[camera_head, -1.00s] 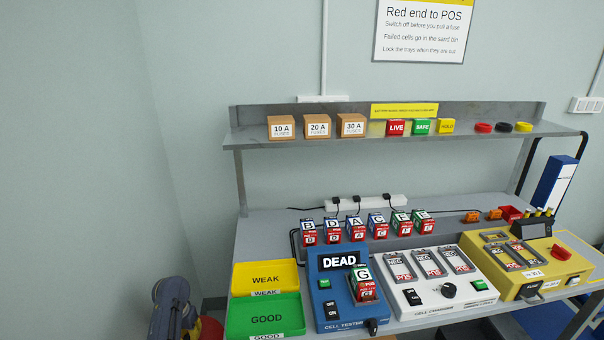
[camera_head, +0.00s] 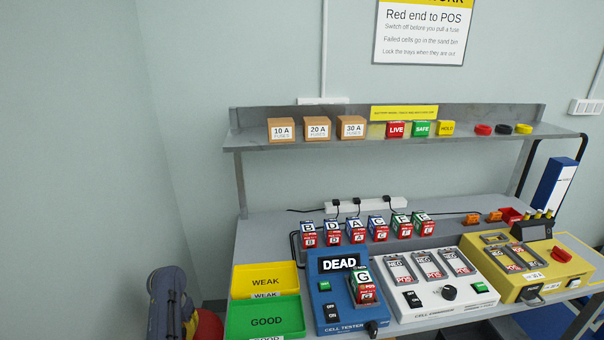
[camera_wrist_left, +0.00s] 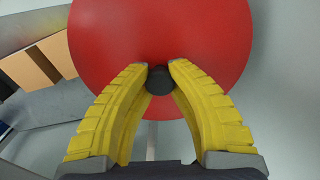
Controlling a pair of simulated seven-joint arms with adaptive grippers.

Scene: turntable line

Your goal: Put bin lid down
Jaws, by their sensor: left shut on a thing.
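The bin lid (camera_wrist_left: 160,30) is a round red disc with a black knob (camera_wrist_left: 160,80) at its middle. My left gripper (camera_wrist_left: 160,72) has its yellow fingers closed on the knob in the left wrist view. In the head view my left gripper (camera_head: 190,318) is at the bottom left, left of the bench, with part of the red lid (camera_head: 210,326) showing beside it. The bin itself is not visible in either view. My right gripper is not in view.
The bench carries a yellow WEAK tray (camera_head: 265,281), a green GOOD tray (camera_head: 263,320), a blue cell tester (camera_head: 325,312) and a white charger (camera_head: 420,305). Several lettered cells stand behind. The space left of the bench looks clear.

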